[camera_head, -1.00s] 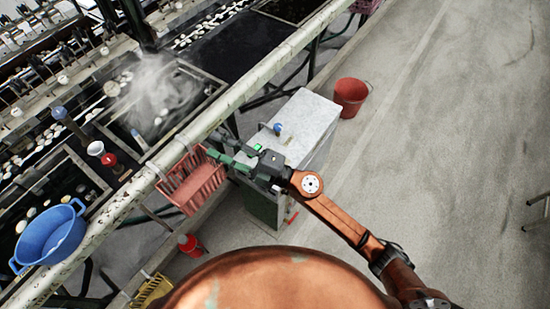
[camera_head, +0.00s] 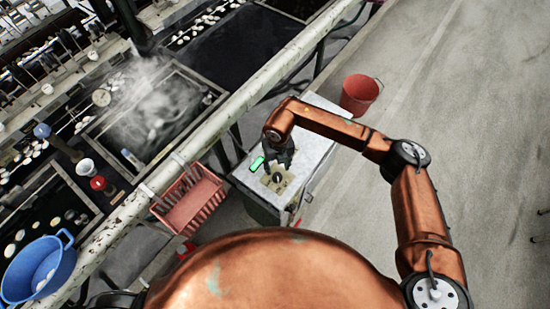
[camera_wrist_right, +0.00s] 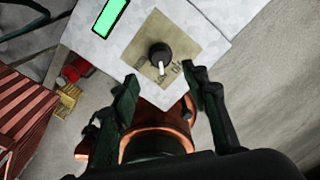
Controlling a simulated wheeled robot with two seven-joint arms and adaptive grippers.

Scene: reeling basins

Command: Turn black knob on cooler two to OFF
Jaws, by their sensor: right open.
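The cooler (camera_head: 318,150) is a pale box with a light top in the head view. On its top is a tan label plate (camera_wrist_right: 140,45) with a black knob (camera_wrist_right: 160,54) in the right wrist view. The knob's white pointer faces down in that view, among small printed words I cannot read surely. The knob also shows in the head view (camera_head: 277,177). My right gripper (camera_wrist_right: 160,82) is open and empty. Its fingers are apart, on either side just below the knob in the wrist view; contact is not seen. My left gripper is not in view.
A lit green panel (camera_wrist_right: 110,16) lies beside the plate. A red basket (camera_head: 187,200) hangs on the rail (camera_head: 225,112) left of the cooler. A red bucket (camera_head: 359,95) stands behind it. A blue basin (camera_head: 40,268) is at lower left. The floor at right is clear.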

